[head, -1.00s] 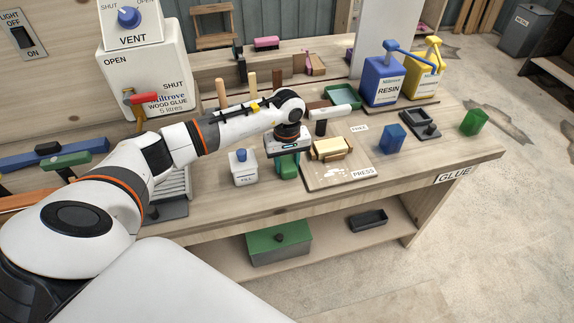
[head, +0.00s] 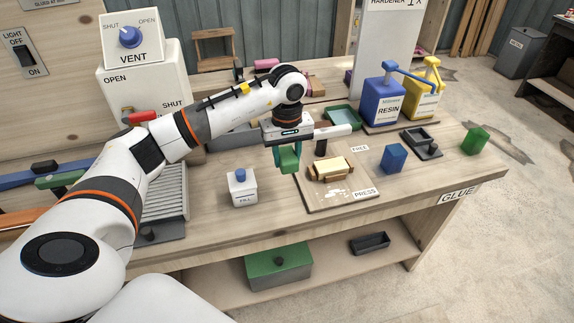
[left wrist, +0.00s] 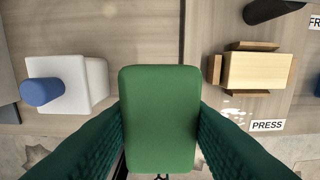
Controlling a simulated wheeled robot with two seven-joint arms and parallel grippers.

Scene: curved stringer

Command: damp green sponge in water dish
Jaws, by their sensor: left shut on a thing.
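In the left wrist view the sponge (left wrist: 160,120) fills the middle, with a dark green finger against each side. A shallow green dish (head: 343,117), which looks like the water dish, stands on the bench behind and to the right of the sponge, apart from it. I cannot tell whether it holds water. My right gripper is not in view.
A wooden block (head: 329,170) sits on the PRESS board to the right. Resin (head: 385,100) and hardener (head: 424,93) pumps, a blue block (head: 394,157) and a green block (head: 474,141) stand farther right.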

